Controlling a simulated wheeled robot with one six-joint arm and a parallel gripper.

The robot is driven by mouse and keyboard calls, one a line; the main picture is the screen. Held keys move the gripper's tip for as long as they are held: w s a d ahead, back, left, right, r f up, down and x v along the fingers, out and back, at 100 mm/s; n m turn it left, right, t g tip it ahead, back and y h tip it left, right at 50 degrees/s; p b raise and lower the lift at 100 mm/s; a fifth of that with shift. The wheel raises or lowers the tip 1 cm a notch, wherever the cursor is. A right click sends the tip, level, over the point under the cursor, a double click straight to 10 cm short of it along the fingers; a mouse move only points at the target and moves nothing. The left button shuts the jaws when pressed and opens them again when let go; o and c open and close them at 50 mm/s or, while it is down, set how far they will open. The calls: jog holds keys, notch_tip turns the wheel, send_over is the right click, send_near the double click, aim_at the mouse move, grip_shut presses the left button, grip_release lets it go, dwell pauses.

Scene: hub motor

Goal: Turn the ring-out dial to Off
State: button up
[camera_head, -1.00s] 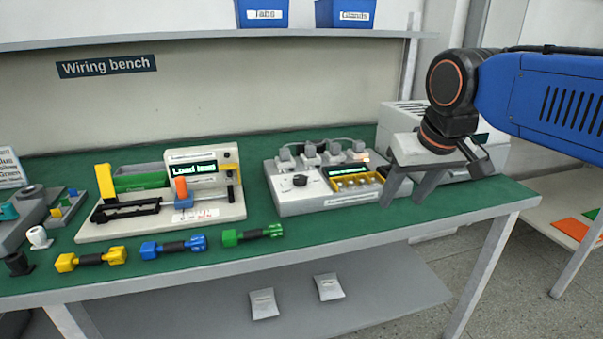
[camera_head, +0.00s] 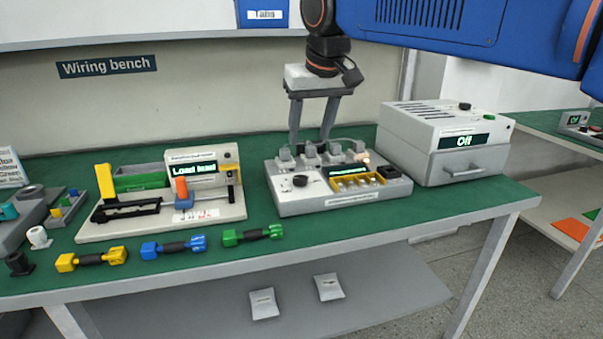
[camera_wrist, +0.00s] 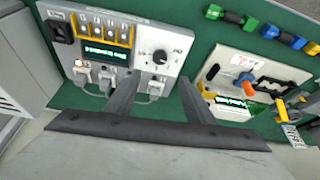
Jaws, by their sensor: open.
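The ring-out box (camera_head: 300,205) is a grey unit on the green bench, with a black round dial (camera_head: 300,181) on its left part. The dial also shows in the wrist view (camera_wrist: 160,57), with a white mark on it; the labels around it are too small to read. A lit green display and a yellow-framed row of lamps sit to the dial's right in the head view. My gripper (camera_head: 314,140) is open and empty, pointing down above the back of the box, near its grey connectors. Its fingers are apart from the dial.
Grey connectors and cables stand along the box's back edge (camera_head: 334,152). A grey drawer unit reading "Off" (camera_head: 445,145) stands to the right. A fixture reading "Load lead" (camera_head: 205,180) is to the left. Yellow, blue and green leads (camera_head: 252,235) lie in front.

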aim_at(301, 178)
jog(key=x, duration=1.4)
jog(key=shift+f, duration=0.15)
jog(key=c, duration=1.1)
jog(key=shift+o, duration=0.2)
jog(key=shift+w+n, duration=0.1)
jog(key=shift+n, duration=0.2)
jog(key=n, duration=0.1)
jog(key=n+y, duration=0.1)
jog(key=n, duration=0.1)
jog(key=shift+w+d+n+g, duration=0.1)
jog(key=shift+d+n+g, duration=0.1)
jog(key=shift+n+g, duration=0.15)
jog(key=shift+w+n+g+y, duration=0.1)
jog(key=shift+n+g+y, duration=0.55)
jog(key=shift+n, duration=1.1)
jog(key=o, duration=1.1)
jog(key=shift+c, duration=0.2)
